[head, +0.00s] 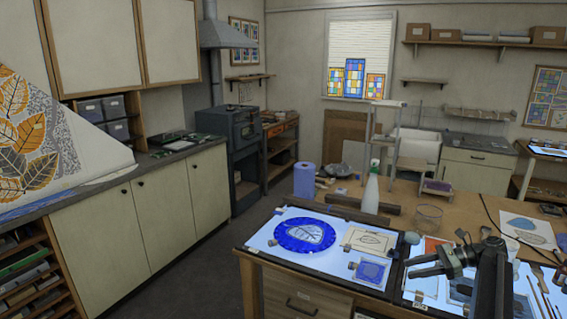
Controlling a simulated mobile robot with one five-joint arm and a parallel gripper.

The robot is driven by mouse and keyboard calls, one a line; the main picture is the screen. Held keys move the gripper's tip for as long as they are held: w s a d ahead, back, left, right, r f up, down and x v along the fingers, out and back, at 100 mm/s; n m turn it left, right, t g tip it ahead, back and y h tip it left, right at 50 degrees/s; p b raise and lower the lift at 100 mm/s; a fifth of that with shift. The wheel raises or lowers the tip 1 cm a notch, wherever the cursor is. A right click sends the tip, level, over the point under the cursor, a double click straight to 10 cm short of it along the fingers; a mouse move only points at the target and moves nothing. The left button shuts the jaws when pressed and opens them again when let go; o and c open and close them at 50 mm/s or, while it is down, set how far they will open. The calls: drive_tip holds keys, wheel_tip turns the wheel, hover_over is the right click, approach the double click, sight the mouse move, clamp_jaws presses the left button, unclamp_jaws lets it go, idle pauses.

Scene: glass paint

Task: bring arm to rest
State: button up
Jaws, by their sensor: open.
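My gripper (413,267) is in the head view at the lower right, with its fingers pointing left. It is open, and I see nothing between the fingers. My dark arm stands behind it at the right. The gripper shows over the gap between the lit panel (262,245) and a second lit panel at the right. I cannot tell its height above the table. My arm hides part of the right panel.
A blue round glass piece (305,235) with a leaf shape lies on the left panel. A spray bottle (371,192), a blue paper roll (304,181) and a clear glass (428,217) stand behind on the wooden table (465,208). The floor at left is clear.

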drive_tip(key=a+f+n+g+h+b, duration=0.15)
drive_tip(key=a+f, duration=0.25)
drive_tip(key=a, duration=0.7)
drive_tip(key=a+f+n+g+b, duration=0.2)
drive_tip(key=a+f+g, duration=0.15)
drive_tip(key=a, duration=0.75)
drive_tip(key=s+a+f+n+h+b, duration=0.1)
drive_tip(key=s+a+f+n+h, duration=0.2)
drive_tip(key=a, duration=0.4)
drive_tip(key=s+a+f+n+h+b, duration=0.1)
drive_tip(key=s+a+f+n+h, duration=0.1)
drive_tip(key=a+f, duration=0.45)
drive_tip(key=s+a+f+n+h+b, duration=0.1)
drive_tip(key=s+a+f+n+h, duration=0.2)
drive_tip(key=s+f+n, duration=0.15)
drive_tip(key=d+n+t+h, duration=0.1)
drive_tip(key=d+n+h, duration=0.3)
drive_tip(key=d+n, duration=0.3)
drive_tip(key=shift+s+d+f+n, duration=0.25)
drive_tip(key=shift+s+f+n, duration=0.15)
drive_tip(key=shift+n, duration=0.2)
